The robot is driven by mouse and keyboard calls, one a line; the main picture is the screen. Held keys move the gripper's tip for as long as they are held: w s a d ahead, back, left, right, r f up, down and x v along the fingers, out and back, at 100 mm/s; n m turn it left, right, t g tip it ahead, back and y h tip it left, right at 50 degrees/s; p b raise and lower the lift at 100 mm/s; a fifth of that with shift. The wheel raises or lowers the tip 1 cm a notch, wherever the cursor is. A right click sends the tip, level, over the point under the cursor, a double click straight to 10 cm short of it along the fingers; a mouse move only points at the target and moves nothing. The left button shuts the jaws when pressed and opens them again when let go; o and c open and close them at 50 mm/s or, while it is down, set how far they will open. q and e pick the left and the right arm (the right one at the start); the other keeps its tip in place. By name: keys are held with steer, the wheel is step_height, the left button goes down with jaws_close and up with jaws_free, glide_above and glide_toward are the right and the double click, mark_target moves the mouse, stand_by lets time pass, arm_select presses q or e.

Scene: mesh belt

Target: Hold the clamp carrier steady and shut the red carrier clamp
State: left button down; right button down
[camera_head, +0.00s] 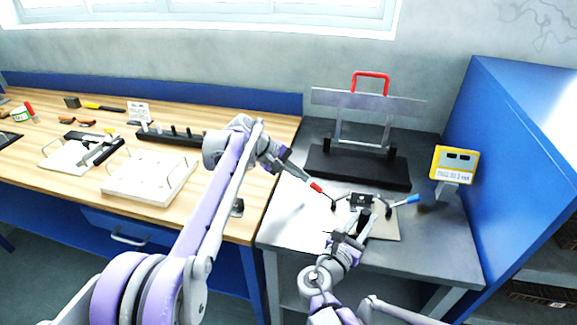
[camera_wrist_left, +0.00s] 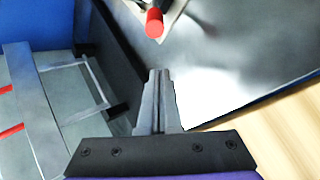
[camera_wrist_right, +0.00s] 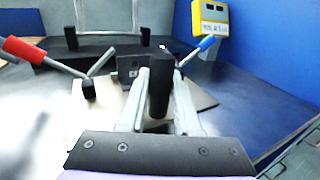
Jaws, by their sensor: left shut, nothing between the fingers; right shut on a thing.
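The clamp carrier (camera_head: 385,228), a beige plate, lies on the grey table with a dark upright grip (camera_wrist_right: 158,95) at its middle. The red carrier clamp's handle (camera_head: 316,187) slants up and outward to the left; it also shows in the right wrist view (camera_wrist_right: 24,48) and the left wrist view (camera_wrist_left: 154,22). The blue clamp handle (camera_head: 409,199) slants outward to the right. My right gripper (camera_head: 362,217) is shut on the upright grip. My left gripper (camera_head: 301,176) is shut and empty, just left of the red handle tip, apart from it in the left wrist view (camera_wrist_left: 160,75).
Behind the carrier stands a dark base with a grey frame (camera_head: 368,104) and red handle. A yellow display (camera_head: 455,163) stands at right by a blue wall panel (camera_head: 510,130). The wooden bench at left holds a white plate fixture (camera_head: 150,180) and tools. Grey table left of the carrier is clear.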

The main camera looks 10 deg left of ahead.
arm_select(q)
steer(key=shift+s+d+f, duration=0.15)
steer(key=shift+d+f, duration=0.05)
steer(key=shift+d, duration=0.3)
steer(key=shift+s+d+r, duration=0.3)
steer(key=shift+s+r, duration=0.1)
steer(key=shift+s, duration=0.3)
steer(key=shift+s+d+r, duration=0.3)
steer(key=shift+s+r, duration=0.05)
steer(key=shift+s, duration=0.3)
steer(key=shift+d+r+y, duration=0.2)
steer(key=shift+y, duration=0.1)
steer(key=shift+r, duration=0.1)
steer(key=d+r+y, duration=0.1)
steer(key=y, duration=0.1)
steer(key=d+r+y, duration=0.1)
steer(key=d+y, duration=0.1)
steer(key=d+r+m+y, duration=0.1)
steer(key=y, duration=0.1)
steer(key=shift+w+d+r+g+y, duration=0.1)
steer(key=shift+w+d+g+y, duration=0.15)
steer(key=shift+g+y, duration=0.15)
steer(key=shift+r, duration=0.1)
